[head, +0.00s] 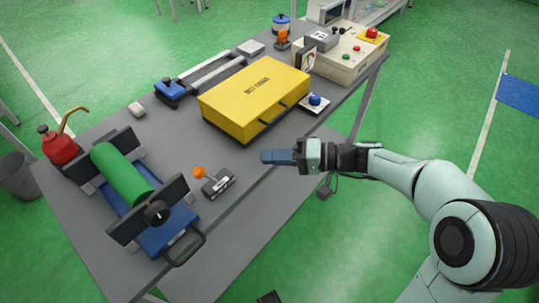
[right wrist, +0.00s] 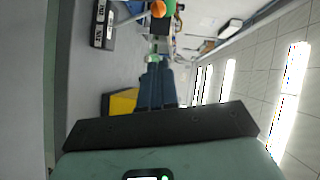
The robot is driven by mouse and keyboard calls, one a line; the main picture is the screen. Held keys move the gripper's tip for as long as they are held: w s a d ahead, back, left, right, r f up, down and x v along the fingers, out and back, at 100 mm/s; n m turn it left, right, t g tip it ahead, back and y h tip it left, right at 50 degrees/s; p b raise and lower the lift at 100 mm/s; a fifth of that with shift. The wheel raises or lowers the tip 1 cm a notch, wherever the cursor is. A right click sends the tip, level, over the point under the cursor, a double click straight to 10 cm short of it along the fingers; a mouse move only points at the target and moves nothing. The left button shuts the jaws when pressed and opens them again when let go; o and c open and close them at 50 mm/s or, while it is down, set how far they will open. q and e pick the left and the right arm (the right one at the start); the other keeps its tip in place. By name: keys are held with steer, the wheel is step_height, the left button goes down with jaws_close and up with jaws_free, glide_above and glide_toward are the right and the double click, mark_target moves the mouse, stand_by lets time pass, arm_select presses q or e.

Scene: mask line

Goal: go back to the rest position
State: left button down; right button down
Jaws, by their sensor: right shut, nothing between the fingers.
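My right gripper (head: 268,157) is shut and empty. In the head view it hovers at the near right edge of the grey table (head: 230,180), with its blue fingers pointing left. The fingers also show shut in the right wrist view (right wrist: 155,70). My right arm reaches in from the lower right. My left gripper is not in view.
A yellow case (head: 255,98) lies mid-table, with a blue button (head: 315,100) beside it. A small box with an orange knob (head: 217,183) sits left of the gripper. A green roller machine (head: 122,174) and red oil can (head: 60,148) stand at left. Floor right of the table is open.

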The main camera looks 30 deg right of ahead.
steer(key=shift+f, duration=0.1)
